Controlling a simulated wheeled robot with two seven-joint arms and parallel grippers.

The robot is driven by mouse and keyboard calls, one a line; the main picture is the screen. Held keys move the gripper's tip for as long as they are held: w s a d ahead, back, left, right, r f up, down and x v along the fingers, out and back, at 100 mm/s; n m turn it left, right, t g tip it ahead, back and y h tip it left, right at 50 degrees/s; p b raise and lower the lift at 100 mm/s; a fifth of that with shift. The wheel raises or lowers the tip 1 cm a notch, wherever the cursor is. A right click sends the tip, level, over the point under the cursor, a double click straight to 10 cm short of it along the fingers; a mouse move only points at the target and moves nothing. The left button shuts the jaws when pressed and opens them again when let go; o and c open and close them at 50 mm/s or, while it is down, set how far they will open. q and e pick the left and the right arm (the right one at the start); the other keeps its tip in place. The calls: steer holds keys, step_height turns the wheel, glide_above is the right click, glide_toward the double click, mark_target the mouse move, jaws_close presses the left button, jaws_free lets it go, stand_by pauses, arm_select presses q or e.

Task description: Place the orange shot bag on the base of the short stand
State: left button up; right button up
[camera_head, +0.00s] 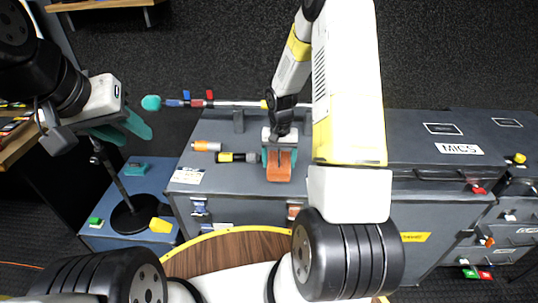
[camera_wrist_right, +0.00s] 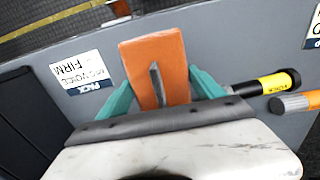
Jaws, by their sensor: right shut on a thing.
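The orange shot bag (camera_head: 279,172) is between the teal fingers of my right gripper (camera_head: 279,155), over the grey case top. The right wrist view shows the bag (camera_wrist_right: 155,62) gripped between both fingers (camera_wrist_right: 160,88). I cannot tell whether it touches the case. The short stand has a round black base (camera_head: 130,219) and a thin dark pole (camera_head: 112,170). It stands on a lower blue-grey case at the left, and the base top looks bare. My left gripper (camera_head: 128,128) is open and empty, above and behind the stand; it hides part of the pole's top.
A long pole with a teal tip (camera_head: 151,102) lies along the case's back on a support. Orange-grey (camera_head: 205,146) and yellow-black (camera_head: 238,157) cylinders lie left of the bag. Green (camera_head: 95,222), yellow (camera_head: 160,225) and teal (camera_head: 137,169) items surround the stand base.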

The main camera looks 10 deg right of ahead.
mark_target(279, 165)
steer(key=shift+w+d+f, duration=0.1)
steer(key=shift+w+d, duration=0.15)
steer(key=shift+w, duration=0.75)
steer(key=shift+f, duration=1.7)
steer(key=shift+f, duration=0.1)
steer(key=o, duration=2.1)
steer(key=shift+s, duration=0.1)
